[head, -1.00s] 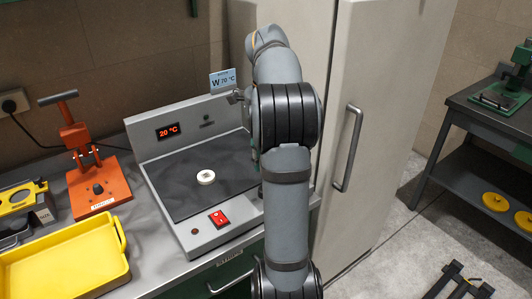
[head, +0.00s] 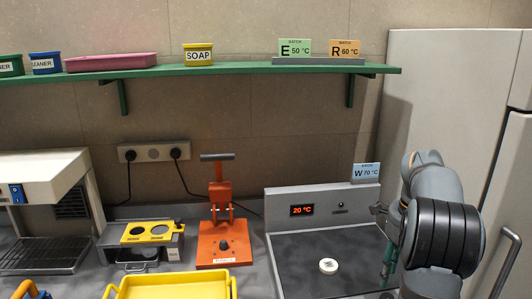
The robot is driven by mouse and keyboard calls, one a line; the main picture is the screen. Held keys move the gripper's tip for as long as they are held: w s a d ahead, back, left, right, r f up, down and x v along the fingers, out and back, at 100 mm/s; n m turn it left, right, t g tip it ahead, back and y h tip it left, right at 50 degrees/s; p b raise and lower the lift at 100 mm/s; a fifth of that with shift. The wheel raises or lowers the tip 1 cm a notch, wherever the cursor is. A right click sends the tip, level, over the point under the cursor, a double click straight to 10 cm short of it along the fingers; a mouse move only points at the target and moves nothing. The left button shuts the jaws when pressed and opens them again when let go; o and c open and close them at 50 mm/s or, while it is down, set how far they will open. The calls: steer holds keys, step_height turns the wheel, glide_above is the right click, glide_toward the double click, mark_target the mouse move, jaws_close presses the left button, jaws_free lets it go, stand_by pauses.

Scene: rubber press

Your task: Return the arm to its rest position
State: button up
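My arm is folded up at the right of the head view, in front of the heating plate's right side. A small dark part that looks like the end of my gripper (head: 379,211) pokes out left of the arm's thick black joint. The heating plate (head: 310,262) has a 20 °C red display (head: 302,210). A small white round piece (head: 328,266) lies on its dark surface.
A blue W 70 °C card (head: 366,172) stands at the panel's top edge, close to my arm. A tall pale cabinet (head: 440,100) is behind and right of it. An orange press (head: 222,240), a yellow-topped device (head: 150,240) and a yellow tray (head: 175,285) stand left. A green shelf (head: 230,72) runs above.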

step_height(320, 180, down, 8)
steer(key=shift+w+r, duration=0.1)
steer(key=shift+w, duration=0.05)
steer(key=shift+r, duration=0.15)
stand_by(0.3)
